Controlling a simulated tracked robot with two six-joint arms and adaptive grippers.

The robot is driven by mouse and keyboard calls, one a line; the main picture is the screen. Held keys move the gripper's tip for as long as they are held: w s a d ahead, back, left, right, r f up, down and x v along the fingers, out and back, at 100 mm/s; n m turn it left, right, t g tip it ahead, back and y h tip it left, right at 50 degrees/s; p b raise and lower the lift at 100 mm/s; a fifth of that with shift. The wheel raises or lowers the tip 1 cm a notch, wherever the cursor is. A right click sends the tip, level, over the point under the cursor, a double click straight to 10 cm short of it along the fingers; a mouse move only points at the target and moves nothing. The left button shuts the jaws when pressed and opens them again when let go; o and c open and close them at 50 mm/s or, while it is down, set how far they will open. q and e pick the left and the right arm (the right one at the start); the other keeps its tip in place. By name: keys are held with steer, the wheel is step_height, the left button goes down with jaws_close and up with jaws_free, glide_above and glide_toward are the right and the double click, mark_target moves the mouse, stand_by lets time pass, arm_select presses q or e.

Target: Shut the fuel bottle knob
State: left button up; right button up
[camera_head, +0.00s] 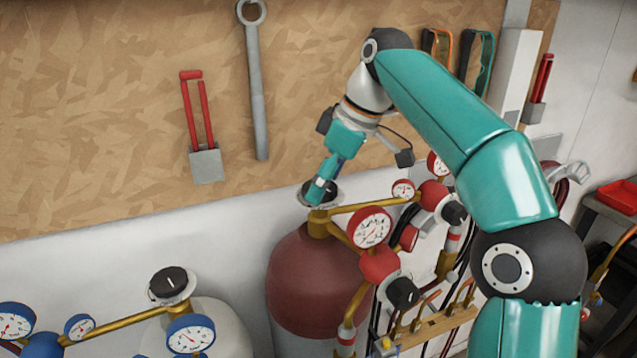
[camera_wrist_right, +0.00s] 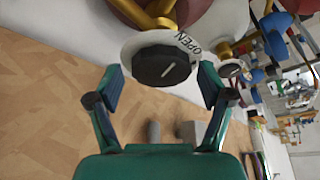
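The dark red bottle (camera_head: 305,280) stands below the wooden wall board, with a brass valve on top. Its black knob (camera_wrist_right: 160,66) has a white line and sits on a white disc (camera_wrist_right: 140,41) marked OPEN. My right gripper (camera_head: 322,187) points down at this knob and partly hides it in the head view. In the right wrist view the two fingers of my right gripper (camera_wrist_right: 160,84) stand apart on either side of the knob, with visible gaps. My left gripper is not in view.
Red gauges (camera_head: 370,227) and brass pipes sit close to the right of the knob. A pale bottle (camera_head: 215,325) with its own black knob (camera_head: 172,283) and blue gauges (camera_head: 190,335) stands at left. Tools hang on the wooden board (camera_head: 90,120) behind.

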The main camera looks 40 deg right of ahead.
steer(key=c, duration=0.8)
steer(key=shift+w+a+f, duration=0.1)
steer(key=shift+a, duration=0.2)
steer(key=shift+d, duration=0.25)
steer(key=shift+a, duration=0.1)
